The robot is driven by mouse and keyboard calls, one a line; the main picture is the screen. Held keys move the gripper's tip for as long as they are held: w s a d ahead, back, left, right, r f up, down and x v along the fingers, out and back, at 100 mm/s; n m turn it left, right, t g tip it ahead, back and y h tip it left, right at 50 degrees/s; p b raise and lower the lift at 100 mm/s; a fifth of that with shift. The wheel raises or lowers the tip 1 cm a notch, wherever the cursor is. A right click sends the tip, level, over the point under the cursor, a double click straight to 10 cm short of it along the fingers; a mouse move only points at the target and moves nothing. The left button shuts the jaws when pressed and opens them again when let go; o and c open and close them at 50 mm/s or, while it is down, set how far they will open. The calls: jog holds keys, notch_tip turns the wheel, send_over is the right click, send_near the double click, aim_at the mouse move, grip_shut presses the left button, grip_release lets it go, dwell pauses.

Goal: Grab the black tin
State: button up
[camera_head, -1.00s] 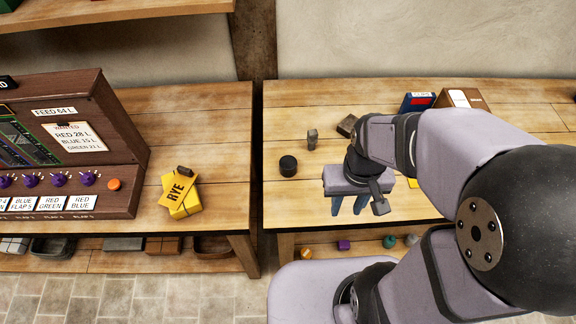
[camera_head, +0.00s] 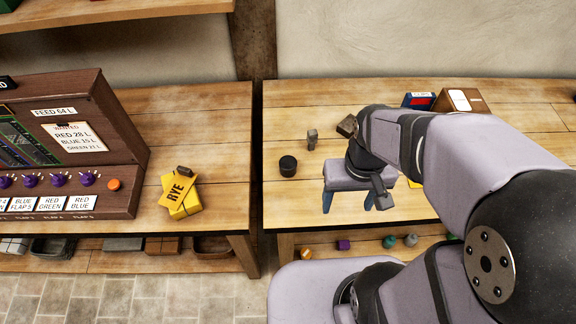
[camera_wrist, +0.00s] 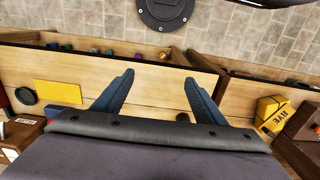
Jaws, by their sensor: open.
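The black tin (camera_head: 288,165) is a small dark cylinder standing upright on the right-hand bench, near its left end. My gripper (camera_head: 348,202) is open and empty, to the right of the tin and nearer the bench's front edge in the head view. Its two blue fingers point down and are spread apart. In the wrist view my gripper (camera_wrist: 158,84) also shows its fingers wide apart. A dark round top (camera_wrist: 183,117), which looks like the tin, shows just above the gripper body there, mostly hidden.
A small grey weight (camera_head: 312,138) and a dark block (camera_head: 346,126) stand behind the tin. A yellow RYE packet (camera_head: 181,196) lies on the left bench, across a gap. Another dark round object (camera_wrist: 25,96) lies beside a yellow card (camera_wrist: 57,93) in the wrist view.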

notch_tip(320, 180, up, 3)
jog(key=n+t+h+b, duration=0.7)
jog(key=n+t+h, duration=0.25)
jog(key=n, duration=1.65)
send_over(282, 168)
jog(key=s+a, duration=0.3)
jog(key=shift+g+h, duration=0.35)
jog(key=shift+h, duration=0.1)
jog(key=f, duration=1.7)
jog(key=shift+w+a, duration=0.1)
jog(key=shift+w, duration=0.2)
jog(key=shift+f, duration=0.4)
jog(key=shift+p+x, duration=1.1)
jog(key=shift+x, duration=0.55)
jog(key=shift+p+x, duration=0.85)
jog(key=shift+x, duration=1.1)
jog(key=shift+f, duration=0.15)
jog(key=c, duration=1.2)
